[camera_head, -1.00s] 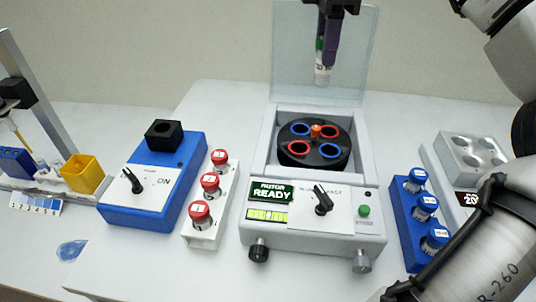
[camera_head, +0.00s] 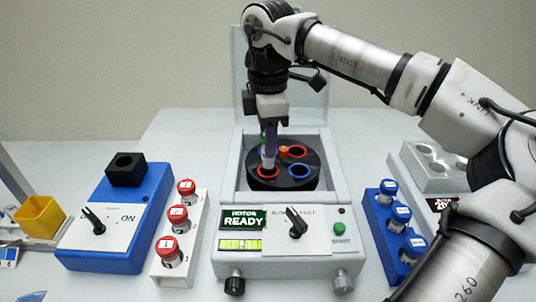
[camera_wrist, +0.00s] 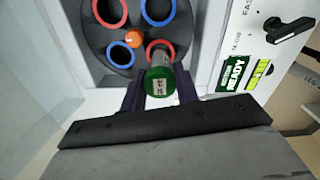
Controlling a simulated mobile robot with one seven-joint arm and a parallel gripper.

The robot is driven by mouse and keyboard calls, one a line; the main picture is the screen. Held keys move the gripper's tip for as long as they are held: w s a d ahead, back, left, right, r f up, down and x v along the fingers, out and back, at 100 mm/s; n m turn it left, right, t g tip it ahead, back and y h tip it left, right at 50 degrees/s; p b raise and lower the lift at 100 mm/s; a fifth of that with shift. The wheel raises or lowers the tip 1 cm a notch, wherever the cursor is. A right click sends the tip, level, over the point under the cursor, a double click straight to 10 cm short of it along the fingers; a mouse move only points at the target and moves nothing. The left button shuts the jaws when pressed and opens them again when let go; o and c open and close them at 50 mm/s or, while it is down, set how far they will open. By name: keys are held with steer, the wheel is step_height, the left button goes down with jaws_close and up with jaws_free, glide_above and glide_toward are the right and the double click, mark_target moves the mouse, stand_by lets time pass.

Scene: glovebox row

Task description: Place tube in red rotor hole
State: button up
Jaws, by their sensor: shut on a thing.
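My gripper (camera_head: 268,143) is shut on a tube with a green cap (camera_wrist: 160,86). The tube's clear body (camera_head: 268,162) hangs about upright, with its lower end at the front-left red rotor hole (camera_head: 264,172). In the wrist view the tube overlaps the near red hole (camera_wrist: 151,46); I cannot tell if its tip is inside. The dark round rotor (camera_head: 281,184) has red and blue rings around an orange hub (camera_head: 284,150). Another red hole (camera_head: 297,151) is at the back right and a blue hole (camera_head: 299,171) at the front right.
The centrifuge lid (camera_head: 309,105) stands open behind the rotor. Red-capped tubes (camera_head: 177,213) stand in a white rack at left, beside a blue device (camera_head: 110,245). Blue-capped tubes (camera_head: 397,215) stand in a blue rack at right. A yellow box (camera_head: 41,217) is at far left.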

steer(key=shift+f, duration=2.3)
steer(key=shift+f, duration=0.2)
steer(key=o, duration=0.9)
steer(key=shift+o, duration=0.2)
step_height(320, 180, up, 12)
steer(key=shift+r, duration=0.25)
